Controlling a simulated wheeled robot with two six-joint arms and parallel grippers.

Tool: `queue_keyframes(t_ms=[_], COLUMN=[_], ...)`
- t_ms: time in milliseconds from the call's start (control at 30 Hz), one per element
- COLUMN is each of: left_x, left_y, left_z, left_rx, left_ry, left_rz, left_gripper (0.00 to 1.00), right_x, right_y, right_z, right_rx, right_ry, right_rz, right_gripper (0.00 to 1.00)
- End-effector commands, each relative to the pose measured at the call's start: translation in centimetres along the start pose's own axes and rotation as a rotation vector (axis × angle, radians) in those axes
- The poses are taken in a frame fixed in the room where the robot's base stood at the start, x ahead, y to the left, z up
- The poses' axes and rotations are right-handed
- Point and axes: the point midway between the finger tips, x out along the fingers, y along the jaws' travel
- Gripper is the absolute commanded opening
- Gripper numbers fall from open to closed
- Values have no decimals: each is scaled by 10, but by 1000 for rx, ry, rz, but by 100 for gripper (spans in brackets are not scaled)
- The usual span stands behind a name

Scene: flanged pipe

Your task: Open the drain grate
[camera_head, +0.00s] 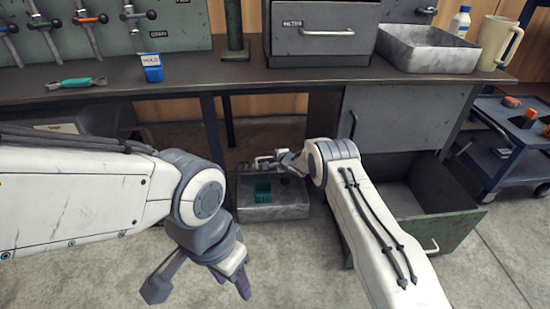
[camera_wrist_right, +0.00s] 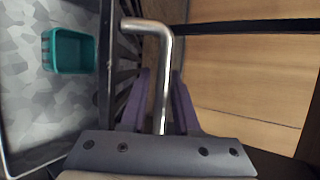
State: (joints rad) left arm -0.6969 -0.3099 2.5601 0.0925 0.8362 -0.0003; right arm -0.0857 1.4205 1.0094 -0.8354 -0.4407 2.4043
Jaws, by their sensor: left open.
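A grey metal basin (camera_head: 285,205) sits on the floor under the bench with a small teal container (camera_head: 263,191) in it. The container (camera_wrist_right: 70,50) also shows in the right wrist view, left of dark slats (camera_wrist_right: 124,75) that look like the grate. A bent metal bar handle (camera_wrist_right: 161,45) runs between the purple fingers of my right gripper (camera_wrist_right: 161,90). Narrow gaps seem to show beside the bar, so I cannot tell whether the fingers grip it. In the head view my right gripper (camera_head: 280,161) is at the basin's back edge. My left gripper (camera_head: 232,282) is open, empty and low over the floor.
An open green drawer (camera_head: 455,232) stands right of my right arm. A blue cart (camera_head: 510,140) is at the far right.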

Motion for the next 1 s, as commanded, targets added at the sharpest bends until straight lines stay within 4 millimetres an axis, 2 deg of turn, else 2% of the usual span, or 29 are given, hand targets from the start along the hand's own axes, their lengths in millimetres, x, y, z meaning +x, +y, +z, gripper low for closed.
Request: queue_keyframes(t_ms=[33, 200, 500, 700, 967, 1000], left_x=[-10, -32, -59, -64, -63, -63], left_y=[1, 2, 4, 5, 5, 5], left_z=[0, -2, -3, -3, -3, -3], left_rx=[0, 0, 0, 0, 0, 0], left_ry=[0, 0, 0, 0, 0, 0], left_rz=[0, 0, 0, 0, 0, 0], left_gripper=[50, 50, 50, 50, 50, 50], right_x=[-8, -37, -85, -97, -97, -97], right_y=[-4, -6, -4, -2, -1, -1], right_z=[1, 1, 0, 0, 0, 0], right_rx=[3, 3, 2, 0, 0, 0], right_ry=[0, 3, 4, 3, 3, 3], right_rz=[2, 2, -1, -2, -2, -2], right_gripper=[30, 30, 30, 30, 30, 14])
